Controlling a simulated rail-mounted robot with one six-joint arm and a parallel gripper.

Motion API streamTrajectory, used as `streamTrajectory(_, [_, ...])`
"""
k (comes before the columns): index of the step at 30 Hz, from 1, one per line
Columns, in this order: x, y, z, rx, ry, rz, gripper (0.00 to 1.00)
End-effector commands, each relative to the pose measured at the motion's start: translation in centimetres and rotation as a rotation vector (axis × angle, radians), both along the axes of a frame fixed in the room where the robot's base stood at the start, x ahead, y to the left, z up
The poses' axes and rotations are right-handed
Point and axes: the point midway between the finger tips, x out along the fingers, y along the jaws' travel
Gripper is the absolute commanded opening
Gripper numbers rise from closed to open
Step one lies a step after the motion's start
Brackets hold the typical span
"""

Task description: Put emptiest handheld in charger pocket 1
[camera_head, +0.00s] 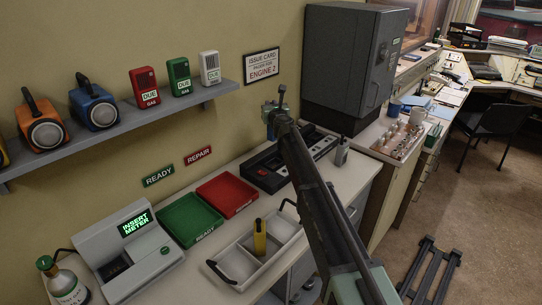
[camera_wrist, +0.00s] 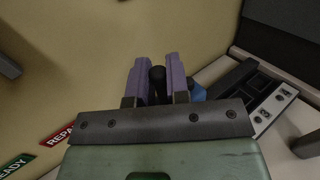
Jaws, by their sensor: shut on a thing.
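My gripper (camera_head: 274,108) is raised above the back of the counter, over the black charger (camera_head: 262,178). In the wrist view its two purple fingers (camera_wrist: 158,80) are closed on a dark, upright handheld (camera_wrist: 158,88). Only the handheld's dark rounded end shows between the fingers; its display is not readable. A small blue patch shows behind the right finger. The charger (camera_wrist: 258,92) also shows at the right of the wrist view, apart from the fingers. My arm hides part of the charger in the head view. Another grey handheld (camera_head: 341,153) stands on the counter right of the charger.
A grey wall cabinet (camera_head: 345,60) hangs close to the right of my gripper. Red (camera_head: 226,194) and green (camera_head: 190,222) trays, a white divided tray (camera_head: 238,265) with a yellow device (camera_head: 260,238), and a meter machine (camera_head: 125,250) fill the counter's left. A shelf (camera_head: 120,132) holds lamps.

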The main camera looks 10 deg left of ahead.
Motion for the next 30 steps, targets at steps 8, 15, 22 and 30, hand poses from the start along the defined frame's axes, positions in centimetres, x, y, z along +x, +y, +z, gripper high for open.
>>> streamTrajectory(8, [0.0, 0.0, -10.5, 0.0, 0.0, 0.0, 0.0])
streamTrajectory(15, [0.0, 0.0, -11.1, 0.0, 0.0, 0.001, 0.0])
streamTrajectory(22, [0.0, 0.0, -15.1, 0.0, 0.0, 0.001, 0.0])
streamTrajectory(30, [0.0, 0.0, -14.7, 0.0, 0.0, 0.0, 0.0])
